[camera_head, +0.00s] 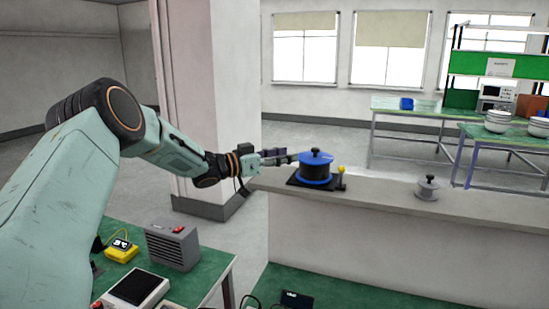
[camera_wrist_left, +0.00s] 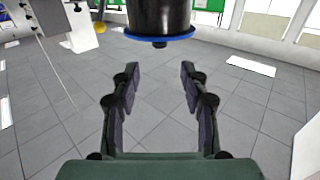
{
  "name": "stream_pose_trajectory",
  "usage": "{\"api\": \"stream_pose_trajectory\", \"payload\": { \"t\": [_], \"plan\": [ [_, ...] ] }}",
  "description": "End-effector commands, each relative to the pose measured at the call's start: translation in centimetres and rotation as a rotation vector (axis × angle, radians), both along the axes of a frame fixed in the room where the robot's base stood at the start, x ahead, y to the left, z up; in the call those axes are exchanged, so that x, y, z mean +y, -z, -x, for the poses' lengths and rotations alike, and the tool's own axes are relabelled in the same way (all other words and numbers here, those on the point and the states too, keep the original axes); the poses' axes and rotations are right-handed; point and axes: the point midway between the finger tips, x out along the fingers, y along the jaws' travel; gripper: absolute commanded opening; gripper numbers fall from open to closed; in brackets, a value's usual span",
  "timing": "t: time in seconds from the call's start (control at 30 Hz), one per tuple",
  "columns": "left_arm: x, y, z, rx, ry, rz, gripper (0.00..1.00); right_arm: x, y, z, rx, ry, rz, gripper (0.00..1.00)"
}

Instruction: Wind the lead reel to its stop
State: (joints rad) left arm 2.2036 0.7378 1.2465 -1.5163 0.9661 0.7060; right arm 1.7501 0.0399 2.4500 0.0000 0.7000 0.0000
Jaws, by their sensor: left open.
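The lead reel (camera_head: 315,168) has a black drum, blue flanges and a black knob on top. It stands on a dark base plate (camera_head: 298,183) on the light grey ledge. A short post with a yellow ball (camera_head: 341,169) stands at the plate's right side. My left gripper (camera_head: 288,158) is just left of the reel, near its upper flange. In the left wrist view, the gripper (camera_wrist_left: 160,78) is open with nothing between its fingers. The reel's dark drum and blue rim (camera_wrist_left: 160,36) show beyond the fingertips; contact is not visible. My right gripper is out of view.
A small grey knobbed object (camera_head: 428,188) stands on the ledge (camera_head: 385,190), right of the reel. A green bench at lower left holds a grey box (camera_head: 172,247) and a yellow meter (camera_head: 122,251). A pillar (camera_head: 208,100) rises behind my left arm. Green tables stand farther back.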

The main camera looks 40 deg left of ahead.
Motion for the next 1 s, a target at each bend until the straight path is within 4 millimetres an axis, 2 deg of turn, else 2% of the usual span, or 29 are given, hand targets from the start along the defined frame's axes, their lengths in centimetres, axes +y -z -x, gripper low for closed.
{"api": "stream_pose_trajectory", "payload": {
  "t": [0.1,0.3,1.0],
  "plan": [
    [0.8,-0.1,1.4,-0.002,-0.001,0.003,0.45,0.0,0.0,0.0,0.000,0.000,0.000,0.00],
    [1.2,0.0,2.5,0.000,0.001,0.000,0.45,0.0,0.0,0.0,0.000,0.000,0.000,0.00],
    [1.3,0.0,2.5,0.000,0.001,0.000,0.45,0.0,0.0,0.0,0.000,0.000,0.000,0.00]
  ]
}}
